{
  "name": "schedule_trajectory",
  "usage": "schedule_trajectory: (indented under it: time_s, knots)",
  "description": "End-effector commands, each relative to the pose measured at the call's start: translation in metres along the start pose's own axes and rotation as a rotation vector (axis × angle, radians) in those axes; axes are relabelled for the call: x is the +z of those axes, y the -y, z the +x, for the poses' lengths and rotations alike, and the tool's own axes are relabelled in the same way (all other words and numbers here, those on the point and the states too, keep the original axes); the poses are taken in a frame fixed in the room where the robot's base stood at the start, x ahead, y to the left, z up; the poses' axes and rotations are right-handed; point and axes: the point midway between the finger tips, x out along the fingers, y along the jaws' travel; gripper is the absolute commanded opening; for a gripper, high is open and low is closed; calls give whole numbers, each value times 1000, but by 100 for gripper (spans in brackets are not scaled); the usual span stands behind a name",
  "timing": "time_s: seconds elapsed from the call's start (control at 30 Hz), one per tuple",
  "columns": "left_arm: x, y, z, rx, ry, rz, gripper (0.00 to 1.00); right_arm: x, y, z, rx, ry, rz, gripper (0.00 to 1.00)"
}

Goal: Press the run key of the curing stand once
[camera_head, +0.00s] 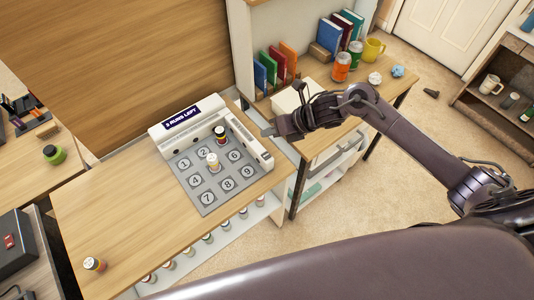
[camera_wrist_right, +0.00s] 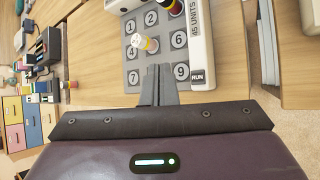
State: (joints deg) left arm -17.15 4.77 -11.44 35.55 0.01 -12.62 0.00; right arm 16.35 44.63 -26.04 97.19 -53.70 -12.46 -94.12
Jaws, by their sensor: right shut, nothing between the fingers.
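The curing stand (camera_head: 185,140) is a white frame around a grey pad with numbered squares, on the wooden table. Its display reads "3 RUNS LEFT". A dark-capped bottle (camera_head: 220,134) and a white-capped bottle (camera_head: 213,161) stand on the pad. In the right wrist view the dark run key (camera_wrist_right: 197,77), marked "RUN", sits at the near right corner of the frame, beside "45 UNITS". My right gripper (camera_head: 268,131) is shut and empty, close by the stand's right side. In the wrist view its fingertips (camera_wrist_right: 159,72) appear left of the run key. My left gripper is out of view.
A bottle (camera_head: 94,264) stands at the table's front left, and several bottles line a shelf below the edge. A side desk (camera_head: 380,98) at the right holds books, cans, a yellow mug (camera_head: 373,49) and a white box.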

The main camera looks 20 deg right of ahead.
Motion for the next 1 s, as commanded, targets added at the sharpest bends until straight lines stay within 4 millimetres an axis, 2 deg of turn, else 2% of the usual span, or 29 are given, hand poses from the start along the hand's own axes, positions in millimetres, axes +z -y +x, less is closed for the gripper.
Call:
schedule_trajectory:
  time_s: [0.53, 1.0]
  knots:
    - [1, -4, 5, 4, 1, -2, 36, -4, 4, 5, 2, -2, -8, 0]
    - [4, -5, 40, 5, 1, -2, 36, -35, 35, 48, 2, -2, -6, 0]
